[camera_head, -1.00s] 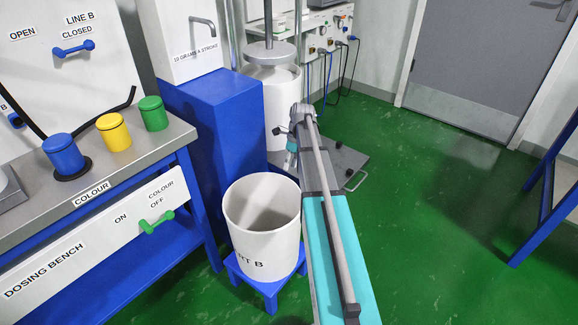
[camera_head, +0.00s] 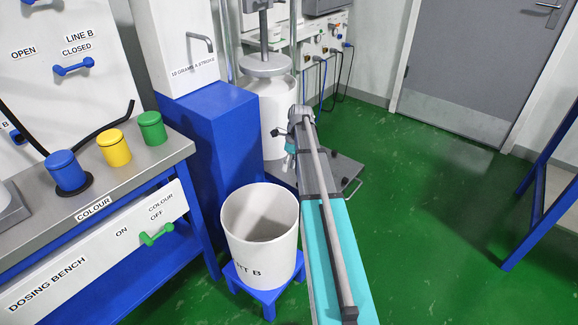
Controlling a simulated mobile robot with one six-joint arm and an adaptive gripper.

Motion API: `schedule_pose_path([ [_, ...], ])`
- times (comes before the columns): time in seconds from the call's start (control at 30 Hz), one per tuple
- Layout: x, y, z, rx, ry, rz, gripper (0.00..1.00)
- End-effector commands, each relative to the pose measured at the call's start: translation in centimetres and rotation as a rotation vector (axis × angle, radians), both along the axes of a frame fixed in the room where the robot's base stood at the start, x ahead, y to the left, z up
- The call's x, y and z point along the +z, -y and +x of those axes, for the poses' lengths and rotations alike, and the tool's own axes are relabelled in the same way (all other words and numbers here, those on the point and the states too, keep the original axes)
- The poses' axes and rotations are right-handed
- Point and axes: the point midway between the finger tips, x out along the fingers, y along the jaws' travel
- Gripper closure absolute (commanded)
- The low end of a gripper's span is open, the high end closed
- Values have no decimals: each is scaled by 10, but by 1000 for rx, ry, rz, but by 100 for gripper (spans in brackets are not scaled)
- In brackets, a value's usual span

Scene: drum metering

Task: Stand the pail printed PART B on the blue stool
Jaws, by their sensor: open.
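The white pail (camera_head: 260,228) stands upright on the small blue stool (camera_head: 268,295) at bottom centre. Its print is partly turned away; "RT B" can be read. Its open top shows an empty-looking inside. My arm passes just right of the pail in the picture and covers part of the stool's right side. My gripper (camera_head: 280,133) is at the far end of the arm, small and partly hidden by the wrist. It is open, beyond the pail and apart from it, with nothing seen in it.
The dosing bench (camera_head: 108,202) with blue, yellow and green pots is at left. A blue pedestal (camera_head: 212,145) with a spout unit stands behind the pail. A white drum (camera_head: 277,112) stands on a grey plate (camera_head: 345,172). The green floor at right is clear, up to a blue frame (camera_head: 545,195).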

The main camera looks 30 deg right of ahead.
Motion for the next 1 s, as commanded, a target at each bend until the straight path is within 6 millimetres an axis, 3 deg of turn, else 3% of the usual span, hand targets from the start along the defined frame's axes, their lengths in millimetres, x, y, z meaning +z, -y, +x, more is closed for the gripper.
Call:
schedule_pose_path([
  [0.27, 0, -1, 0, 4, 2, 0, 46],
  [0.47, -1, -14, -4, 88, 27, -1, 46],
  [0.67, -3, -48, -15, 327, 102, -2, 46],
  [1.0, -7, -123, -43, 934, 261, 0, 46],
])
